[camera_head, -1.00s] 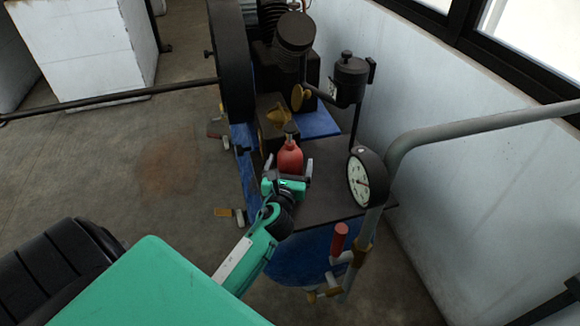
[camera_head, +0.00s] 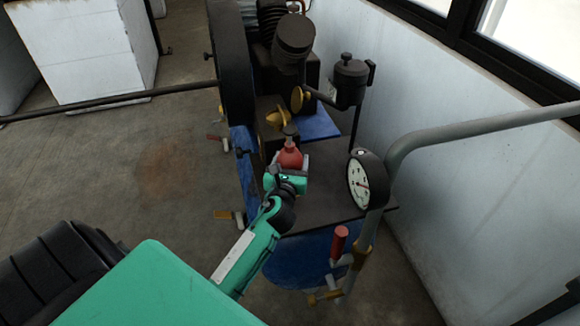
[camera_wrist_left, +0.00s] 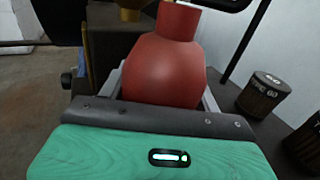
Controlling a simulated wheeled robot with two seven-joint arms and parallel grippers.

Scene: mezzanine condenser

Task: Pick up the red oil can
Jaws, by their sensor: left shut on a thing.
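In the left wrist view the can (camera_wrist_left: 166,68) fills the space between the two grey fingers (camera_wrist_left: 163,90). The can looks upright. Its base is hidden behind my gripper, so I cannot tell whether it touches the plate. My right gripper is not in view.
A pressure gauge (camera_head: 361,182) on a grey pipe (camera_head: 470,127) stands right of my gripper. A dark flywheel (camera_head: 232,65) and a black canister (camera_head: 350,82) stand behind. A red-handled valve (camera_head: 339,240) is at the front. Dark cans (camera_wrist_left: 262,93) show in the wrist view.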

